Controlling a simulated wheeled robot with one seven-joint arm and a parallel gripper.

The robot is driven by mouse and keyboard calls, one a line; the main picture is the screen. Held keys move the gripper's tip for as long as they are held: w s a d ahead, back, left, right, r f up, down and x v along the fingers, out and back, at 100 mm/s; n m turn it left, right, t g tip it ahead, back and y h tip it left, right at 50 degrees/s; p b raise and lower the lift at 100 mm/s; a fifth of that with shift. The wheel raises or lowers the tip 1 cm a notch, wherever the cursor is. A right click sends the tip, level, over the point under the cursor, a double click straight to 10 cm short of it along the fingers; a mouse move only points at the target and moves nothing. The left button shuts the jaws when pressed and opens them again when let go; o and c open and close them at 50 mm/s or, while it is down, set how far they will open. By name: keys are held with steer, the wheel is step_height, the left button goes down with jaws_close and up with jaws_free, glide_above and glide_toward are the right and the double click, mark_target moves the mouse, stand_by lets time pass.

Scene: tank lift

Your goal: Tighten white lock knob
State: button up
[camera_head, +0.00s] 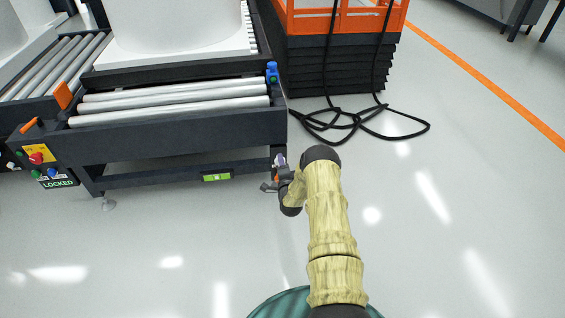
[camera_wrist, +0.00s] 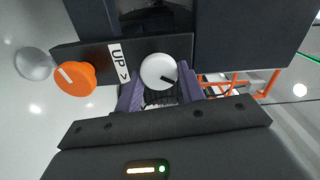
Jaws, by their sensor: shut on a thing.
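The white lock knob (camera_wrist: 157,71) is round with a black mark and shows in the wrist view, on a dark bracket (camera_wrist: 90,51) at the conveyor's leg. My gripper (camera_wrist: 160,92) has its purple fingers on either side of the knob and is shut on it. In the head view my gripper (camera_head: 279,163) is at the right front leg of the conveyor, low down. The knob is hidden there by my gripper and arm. Beside the knob is a white label (camera_wrist: 119,62) reading "UP" with an arrow.
An orange knob (camera_wrist: 75,79) sits on the same bracket, left of the label. The roller conveyor (camera_head: 180,145) carries a white tank (camera_head: 170,25). Black cables (camera_head: 350,122) lie on the floor by the orange lift (camera_head: 340,20).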

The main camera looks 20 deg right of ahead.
steer(key=shift+f+m, duration=0.1)
steer(key=shift+m, duration=1)
steer(key=o, duration=1)
steer(key=p+v, duration=0.8)
steer(key=v, duration=0.9)
steer(key=shift+s, duration=0.25)
